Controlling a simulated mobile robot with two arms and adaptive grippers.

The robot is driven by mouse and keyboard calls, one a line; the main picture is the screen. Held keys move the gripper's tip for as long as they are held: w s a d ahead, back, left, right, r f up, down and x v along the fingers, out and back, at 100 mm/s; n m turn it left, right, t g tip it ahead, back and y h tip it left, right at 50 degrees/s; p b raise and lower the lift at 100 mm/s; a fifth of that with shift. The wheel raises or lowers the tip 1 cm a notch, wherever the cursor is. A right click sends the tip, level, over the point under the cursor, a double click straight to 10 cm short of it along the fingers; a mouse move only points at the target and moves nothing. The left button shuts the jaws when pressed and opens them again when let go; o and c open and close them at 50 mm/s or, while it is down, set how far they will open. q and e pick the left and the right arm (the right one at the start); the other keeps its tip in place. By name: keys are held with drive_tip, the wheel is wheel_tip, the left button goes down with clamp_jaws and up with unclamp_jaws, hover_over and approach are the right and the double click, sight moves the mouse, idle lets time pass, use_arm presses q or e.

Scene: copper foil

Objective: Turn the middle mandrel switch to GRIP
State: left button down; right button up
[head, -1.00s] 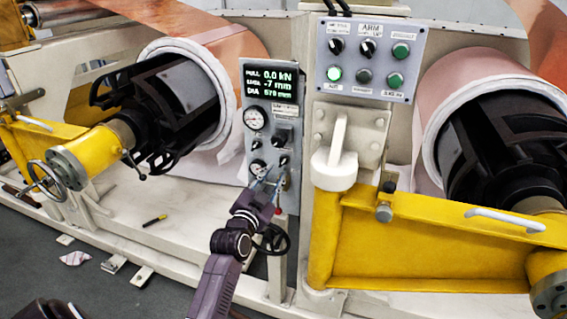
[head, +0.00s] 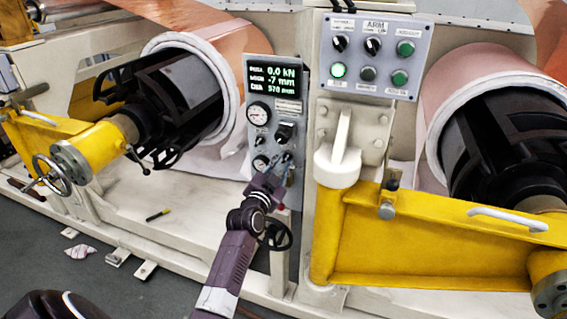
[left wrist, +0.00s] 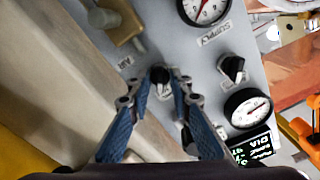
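The grey middle panel (head: 292,195) carries a lit display, two gauges and several black knobs. A larger black knob (head: 284,132) sits right of the upper gauge, and a small one (head: 260,140) is left of it. My left gripper (head: 285,160) is at the panel, just below the larger knob. In the left wrist view its blue fingers (left wrist: 166,82) are open, with a black knob (left wrist: 160,76) between or just beyond the tips; contact is unclear. Another knob (left wrist: 233,67) is to the right. I cannot read a GRIP label. My right gripper is out of view.
A second button panel (head: 372,55) is at upper right. A yellow arm (head: 430,250) and white post stand right of my left arm; another yellow arm (head: 95,145) is left. Copper rolls (head: 235,55) flank the panel. In the wrist view a beige lever (left wrist: 120,22) is near.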

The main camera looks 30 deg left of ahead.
use_arm(q)
drive_tip(key=shift+n, duration=0.4)
drive_tip(key=shift+n+p, duration=0.4)
drive_tip(key=shift+n, duration=0.2)
drive_tip(key=n+p, duration=0.1)
drive_tip(key=n, duration=0.6)
drive_tip(key=shift+p, duration=0.4)
drive_tip(key=shift+n, duration=1.4)
drive_tip(key=c, duration=2.1)
unclamp_jaws()
